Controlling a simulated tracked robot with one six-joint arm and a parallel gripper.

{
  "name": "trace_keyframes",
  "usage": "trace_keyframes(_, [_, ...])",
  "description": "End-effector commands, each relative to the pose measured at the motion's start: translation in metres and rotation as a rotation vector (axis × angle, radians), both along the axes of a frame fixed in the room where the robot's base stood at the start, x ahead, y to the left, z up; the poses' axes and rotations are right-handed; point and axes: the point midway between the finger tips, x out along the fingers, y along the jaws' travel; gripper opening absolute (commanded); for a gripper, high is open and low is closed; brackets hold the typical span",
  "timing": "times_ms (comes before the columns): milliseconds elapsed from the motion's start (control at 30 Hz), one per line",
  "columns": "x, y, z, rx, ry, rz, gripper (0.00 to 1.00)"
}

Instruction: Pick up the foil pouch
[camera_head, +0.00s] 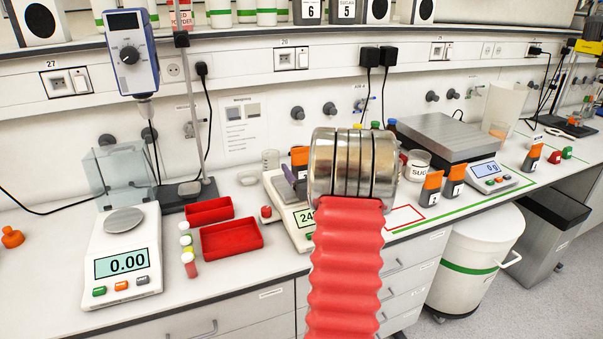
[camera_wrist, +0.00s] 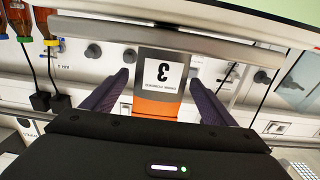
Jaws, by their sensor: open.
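A foil pouch (camera_wrist: 146,63), orange and dark grey with a white label marked 3, appears upside down in the wrist view. It lies between the two purple fingers of my gripper (camera_wrist: 158,88), with a visible gap on each side. In the head view, an orange and dark pouch (camera_head: 299,154) shows at the left of my wrist, by a balance reading 24-something (camera_head: 303,217). A purple finger of my gripper (camera_head: 293,178) shows there; my arm hides the rest. The gripper is open. I cannot tell how the pouch's base rests.
More orange and dark pouches (camera_head: 431,187) stand to the right, by a large balance (camera_head: 446,138). Red trays (camera_head: 231,238), small vials (camera_head: 188,258) and a balance reading 0.00 (camera_head: 124,260) are on the left. A grey bar-like edge (camera_wrist: 90,29) crosses the wrist view by the pouch.

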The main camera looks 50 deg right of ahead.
Motion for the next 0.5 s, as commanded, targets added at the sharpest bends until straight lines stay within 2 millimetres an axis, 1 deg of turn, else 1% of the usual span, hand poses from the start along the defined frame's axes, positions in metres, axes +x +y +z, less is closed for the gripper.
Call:
trace_keyframes(100, [0.0061,-0.0035,0.0005,-0.001,-0.001,0.0,0.79])
trace_keyframes(500, [0.006,-0.0038,0.0004,-0.001,-0.001,0.0,0.79])
